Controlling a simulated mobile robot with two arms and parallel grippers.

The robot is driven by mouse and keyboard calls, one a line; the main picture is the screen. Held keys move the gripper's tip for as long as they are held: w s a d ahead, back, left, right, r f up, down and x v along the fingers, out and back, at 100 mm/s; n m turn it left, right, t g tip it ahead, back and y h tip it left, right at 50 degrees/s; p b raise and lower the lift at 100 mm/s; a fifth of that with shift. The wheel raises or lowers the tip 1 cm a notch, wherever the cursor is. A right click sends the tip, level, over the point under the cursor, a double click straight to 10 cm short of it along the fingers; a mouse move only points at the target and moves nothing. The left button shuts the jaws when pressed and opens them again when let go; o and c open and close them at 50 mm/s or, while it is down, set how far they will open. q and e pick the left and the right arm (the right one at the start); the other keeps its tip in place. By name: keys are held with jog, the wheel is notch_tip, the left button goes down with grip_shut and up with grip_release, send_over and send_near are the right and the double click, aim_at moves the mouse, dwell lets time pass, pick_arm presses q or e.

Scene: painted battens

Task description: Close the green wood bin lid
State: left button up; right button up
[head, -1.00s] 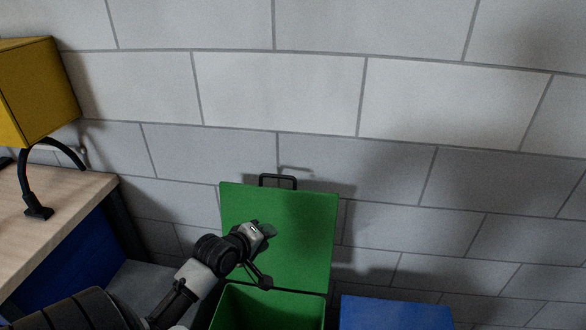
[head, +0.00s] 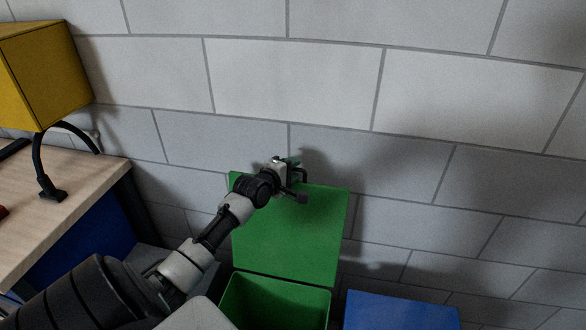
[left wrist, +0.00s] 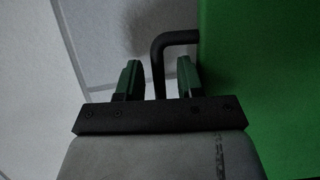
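The green bin lid (head: 290,235) stands open and nearly upright against the wall, above the open green bin (head: 275,305). Its black bar handle (left wrist: 158,62) at the lid's top edge shows in the left wrist view. My left gripper (head: 297,178) is at this handle in the head view, covering part of it. In the left wrist view the fingers of my left gripper (left wrist: 159,80) are open on either side of the handle bar, with gaps on both sides. My right gripper is not in view.
A blue bin lid (head: 400,311) is right of the green bin. A wooden-topped workbench (head: 75,195) with a yellow box-shaped lamp (head: 45,75) stands at the left. A grey block wall (head: 300,85) is close behind the lid.

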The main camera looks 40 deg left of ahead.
pick_arm(q)
jog(key=shift+w+f, duration=0.1)
jog(key=shift+w, duration=0.15)
grip_shut()
